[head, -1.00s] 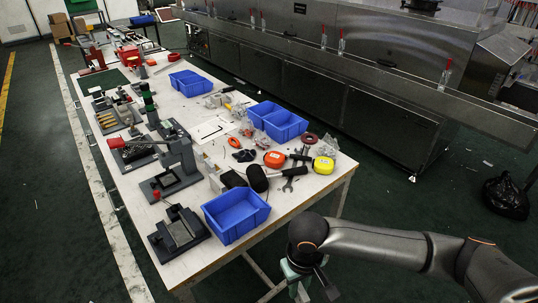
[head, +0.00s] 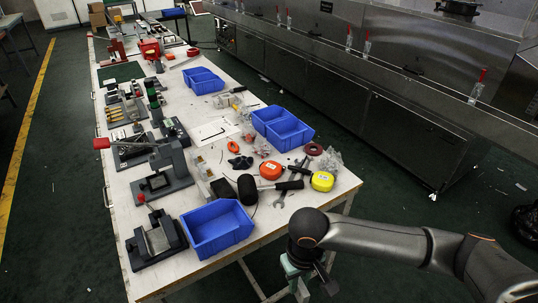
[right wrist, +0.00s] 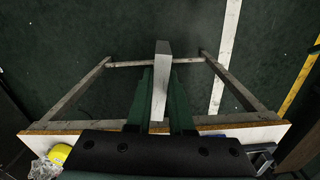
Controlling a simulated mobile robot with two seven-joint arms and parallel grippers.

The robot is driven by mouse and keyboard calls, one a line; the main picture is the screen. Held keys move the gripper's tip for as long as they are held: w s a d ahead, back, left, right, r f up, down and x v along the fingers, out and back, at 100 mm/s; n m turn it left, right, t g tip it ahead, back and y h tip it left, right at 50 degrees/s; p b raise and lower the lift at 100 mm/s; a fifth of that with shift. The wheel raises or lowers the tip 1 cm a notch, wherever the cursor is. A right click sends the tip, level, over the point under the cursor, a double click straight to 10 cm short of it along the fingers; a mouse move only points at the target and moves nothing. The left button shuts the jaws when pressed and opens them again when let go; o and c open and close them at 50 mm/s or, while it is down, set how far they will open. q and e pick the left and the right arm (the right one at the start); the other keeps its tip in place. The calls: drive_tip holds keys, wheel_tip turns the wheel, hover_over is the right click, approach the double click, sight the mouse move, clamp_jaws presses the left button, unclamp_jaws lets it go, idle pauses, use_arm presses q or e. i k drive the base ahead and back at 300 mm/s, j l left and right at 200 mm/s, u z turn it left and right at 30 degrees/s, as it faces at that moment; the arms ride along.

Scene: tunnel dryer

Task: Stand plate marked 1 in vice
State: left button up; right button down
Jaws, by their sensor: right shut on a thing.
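My right gripper (head: 300,280) is at the bottom of the head view, off the near end of the table. In the right wrist view its green fingers (right wrist: 160,98) are shut on a pale grey plate (right wrist: 163,60), seen nearly edge-on and sticking out past the fingertips over the floor. No number shows on it. A dark grey vice (head: 157,241) with a red-tipped handle stands at the table's near left corner, apart from the gripper. My left gripper is not in view.
A blue bin (head: 217,228) stands right of the vice on the white table (head: 190,275). A mallet (head: 247,189), an orange tape (head: 271,170) and a yellow tape (head: 322,181) lie behind. A grey press (head: 168,165) stands beyond the vice. The floor right of the table is open.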

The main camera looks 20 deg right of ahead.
sight(159, 240)
drive_tip(key=i+l+u, duration=0.2)
drive_tip(key=l, duration=0.55)
drive_tip(key=i+l, duration=0.1)
drive_tip(key=l, duration=0.2)
drive_tip(key=i+l, duration=0.15)
drive_tip(key=l, duration=0.2)
drive_tip(key=i, duration=0.2)
